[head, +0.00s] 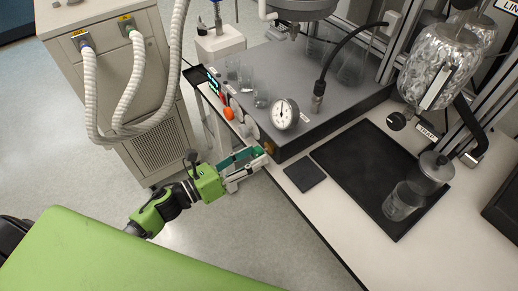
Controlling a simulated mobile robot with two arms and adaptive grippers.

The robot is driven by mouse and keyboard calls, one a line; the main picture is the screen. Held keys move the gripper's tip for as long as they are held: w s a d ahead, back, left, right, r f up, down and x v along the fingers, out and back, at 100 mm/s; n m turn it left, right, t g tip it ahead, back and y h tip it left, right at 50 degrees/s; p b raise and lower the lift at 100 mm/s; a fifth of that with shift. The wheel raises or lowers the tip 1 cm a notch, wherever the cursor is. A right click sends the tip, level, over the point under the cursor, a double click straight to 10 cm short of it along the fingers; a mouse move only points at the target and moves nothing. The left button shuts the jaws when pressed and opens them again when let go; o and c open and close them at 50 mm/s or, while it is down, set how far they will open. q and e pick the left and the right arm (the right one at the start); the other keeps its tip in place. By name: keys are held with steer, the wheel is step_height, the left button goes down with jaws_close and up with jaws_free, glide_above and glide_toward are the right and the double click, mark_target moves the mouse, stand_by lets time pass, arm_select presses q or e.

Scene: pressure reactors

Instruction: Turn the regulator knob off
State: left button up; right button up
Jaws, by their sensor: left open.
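A control panel (221,98) with a small lit display runs along the left side of the dark grey reactor base. It carries an orange knob (228,113) and, nearer to me, a small brass-coloured knob (268,147). I cannot tell for sure which is the regulator knob. A round white dial gauge (285,113) stands on the base just above. My left gripper (262,158) is open, with its fingers pointing at the brass-coloured knob, close beside it. Whether it touches is too small to tell. My right gripper does not show.
A black tray (340,155) holds a glass beaker (402,203), with a small dark pad (304,174) beside it. Glassware stands on the reactor base (330,105). A grey cabinet (150,100) with white hoses (138,75) stands left. The floor between is free.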

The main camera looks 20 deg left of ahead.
arm_select(q)
steer(key=shift+x, duration=1.35)
steer(key=shift+c, duration=0.5)
steer(key=c, duration=1)
